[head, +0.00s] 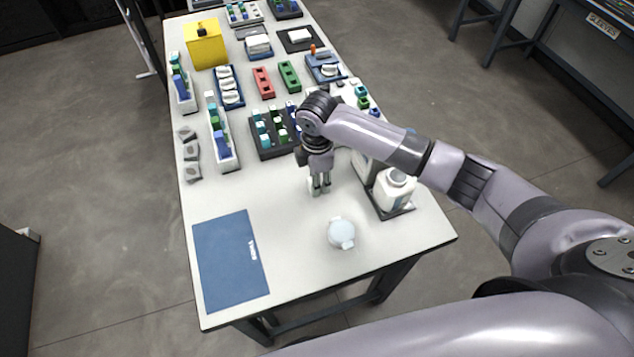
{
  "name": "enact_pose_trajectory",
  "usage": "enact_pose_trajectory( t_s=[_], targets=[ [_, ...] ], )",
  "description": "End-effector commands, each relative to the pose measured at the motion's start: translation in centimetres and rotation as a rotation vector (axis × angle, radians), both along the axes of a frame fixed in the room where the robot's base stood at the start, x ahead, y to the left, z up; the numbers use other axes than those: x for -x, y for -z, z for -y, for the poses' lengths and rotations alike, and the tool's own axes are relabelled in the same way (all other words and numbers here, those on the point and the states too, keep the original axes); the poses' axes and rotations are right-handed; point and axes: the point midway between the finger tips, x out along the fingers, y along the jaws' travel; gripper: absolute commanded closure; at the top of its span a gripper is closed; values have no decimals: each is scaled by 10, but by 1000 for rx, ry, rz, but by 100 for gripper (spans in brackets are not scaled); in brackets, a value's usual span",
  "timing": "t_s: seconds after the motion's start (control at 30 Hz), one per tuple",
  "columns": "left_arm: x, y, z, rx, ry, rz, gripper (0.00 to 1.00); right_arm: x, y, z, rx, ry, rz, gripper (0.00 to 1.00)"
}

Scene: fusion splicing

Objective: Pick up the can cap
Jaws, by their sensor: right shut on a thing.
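My right gripper (321,192) points down over the white table (290,205), right of its middle. It is shut on a small pale piece, mostly hidden by the fingers, which I take to be the can cap (312,187). A round, pale bluish-white thing (342,233) with small tabs on its rim sits on the table just in front of the gripper, apart from it. I cannot tell exactly what it is. My left gripper is not in view.
A white bottle (393,190) stands in a dark tray at the right edge. A blue mat (230,262) lies front left. A dark rack (272,133) stands behind the gripper; a yellow box (206,46) is farther back. The table between mat and gripper is clear.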

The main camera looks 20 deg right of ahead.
Motion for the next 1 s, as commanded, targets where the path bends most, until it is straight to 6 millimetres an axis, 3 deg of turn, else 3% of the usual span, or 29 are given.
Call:
enact_pose_trajectory(
  t_s=[0.17, 0.4, 0.6, 0.8, 1.0],
  targets=[
    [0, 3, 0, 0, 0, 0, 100, -2, -40, 0, -1, -2, 8, 84],
    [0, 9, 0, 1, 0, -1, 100, -2, -110, -1, -2, -2, 7, 84],
    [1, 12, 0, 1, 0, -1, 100, -1, -155, 0, -1, -1, 4, 84],
    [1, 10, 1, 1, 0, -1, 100, 0, -178, 0, -1, -2, 2, 84],
    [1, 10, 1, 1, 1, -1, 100, 0, -182, 0, 0, -1, -1, 84]
  ],
)
